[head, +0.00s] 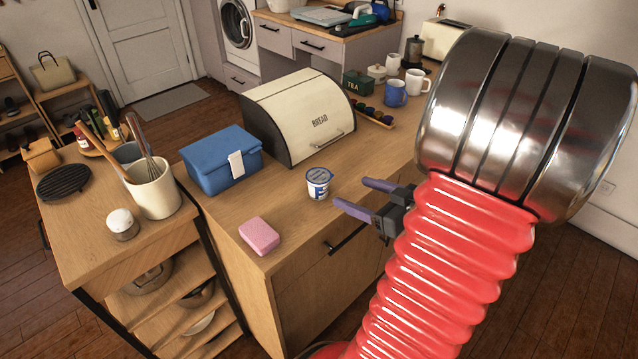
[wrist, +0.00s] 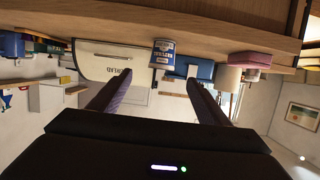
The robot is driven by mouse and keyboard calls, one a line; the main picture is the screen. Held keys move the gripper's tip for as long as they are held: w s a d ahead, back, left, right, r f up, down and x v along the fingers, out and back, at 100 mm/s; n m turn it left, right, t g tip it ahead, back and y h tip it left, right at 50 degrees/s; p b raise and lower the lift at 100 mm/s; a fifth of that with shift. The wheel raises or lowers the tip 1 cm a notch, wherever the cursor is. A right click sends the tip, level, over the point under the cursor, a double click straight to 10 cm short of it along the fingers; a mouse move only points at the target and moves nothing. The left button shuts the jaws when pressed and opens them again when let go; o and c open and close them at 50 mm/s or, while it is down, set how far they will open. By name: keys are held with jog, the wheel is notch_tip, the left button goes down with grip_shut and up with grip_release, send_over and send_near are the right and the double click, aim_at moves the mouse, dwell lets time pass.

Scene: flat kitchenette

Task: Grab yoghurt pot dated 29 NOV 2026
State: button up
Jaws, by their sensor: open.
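A small white and blue yoghurt pot (head: 318,183) stands upright on the wooden counter, in front of the cream bread bin. Its date is too small to read in the head view. The pot also shows in the wrist view (wrist: 163,54), which is upside down, with dark print on its label that I cannot make out surely. My gripper (head: 352,196) is to the right of the pot, near the counter's front edge, its purple fingers open and pointing toward it. In the wrist view the pot sits between and beyond the two fingers, apart from both.
A pink sponge (head: 260,235) lies left of the pot near the counter edge. A blue box (head: 221,163) and the bread bin (head: 297,116) stand behind. Mugs (head: 395,93) and a tea tin (head: 356,83) are further right. Bare counter surrounds the pot.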

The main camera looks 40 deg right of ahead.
aim_at(319, 180)
jog(key=shift+w, duration=0.15)
jog(key=shift+x, duration=4.2)
jog(key=shift+f, duration=0.1)
jog(key=shift+x, duration=2.6)
jog(key=shift+a, duration=0.2)
jog(key=shift+c, duration=0.3)
jog(key=c, duration=1.1)
